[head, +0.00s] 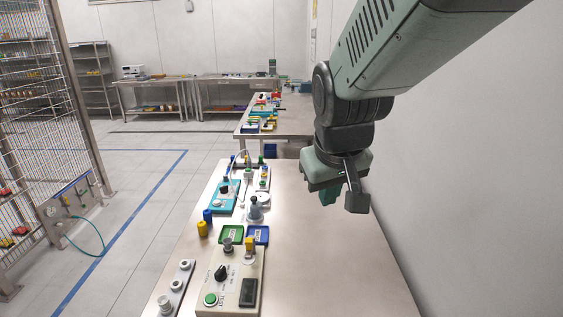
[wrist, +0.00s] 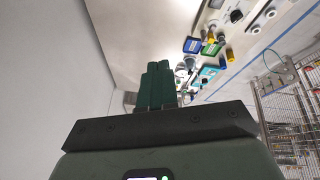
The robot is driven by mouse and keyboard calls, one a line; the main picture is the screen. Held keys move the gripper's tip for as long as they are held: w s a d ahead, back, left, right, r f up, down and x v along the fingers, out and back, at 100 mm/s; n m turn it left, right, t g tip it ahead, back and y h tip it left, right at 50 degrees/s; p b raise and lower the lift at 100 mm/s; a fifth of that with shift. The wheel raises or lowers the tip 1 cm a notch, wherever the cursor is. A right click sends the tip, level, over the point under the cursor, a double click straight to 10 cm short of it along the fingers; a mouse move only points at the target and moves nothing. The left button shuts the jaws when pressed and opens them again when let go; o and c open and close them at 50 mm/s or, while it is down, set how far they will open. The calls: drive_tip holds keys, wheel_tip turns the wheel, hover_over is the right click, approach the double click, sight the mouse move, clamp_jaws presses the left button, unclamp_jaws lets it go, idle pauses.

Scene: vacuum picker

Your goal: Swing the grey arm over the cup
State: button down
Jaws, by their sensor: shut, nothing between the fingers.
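My gripper (head: 328,198) is shut and empty, above the right side of the metal table, well to the right of the devices. Its green fingers are together in the wrist view (wrist: 157,84). On the table's left half, a teal-based device (head: 222,197) and a grey upright piece (head: 254,209) stand close together. A pale device with a thin curved hose (head: 247,172) is behind them. The grey arm and the cup are too small to tell apart surely among these. My gripper touches none of them.
A beige control box (head: 231,280) with a black knob and green button stands in front. Green (head: 231,234) and blue (head: 258,235) trays lie behind it. Yellow (head: 202,229) and blue pieces stand left. The table's right half (head: 320,260) is clear, with a wall beyond it.

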drive_tip(key=w+a+f+m+y, duration=0.1)
drive_tip(key=w+a+f+y, duration=0.1)
drive_tip(key=w+f, duration=0.4)
drive_tip(key=w+a+f+m+y, duration=0.1)
drive_tip(key=w+a+f+y, duration=0.2)
drive_tip(key=f, duration=1.1)
drive_tip(key=w+y, duration=0.1)
drive_tip(key=w, duration=0.2)
drive_tip(key=shift+w+a, duration=0.25)
drive_tip(key=shift+w, duration=0.1)
approach(250, 252)
drive_tip(key=w+d+f, duration=0.3)
drive_tip(key=shift+w+a+f, duration=0.15)
drive_tip(key=shift+a, duration=0.65)
drive_tip(key=shift+w+a+f, duration=0.15)
drive_tip(key=shift+a+f, duration=0.05)
drive_tip(key=shift+a, duration=0.55)
drive_tip(key=shift+w+a+f, duration=0.1)
drive_tip(key=shift+a+f, duration=0.05)
drive_tip(key=shift+a, duration=0.65)
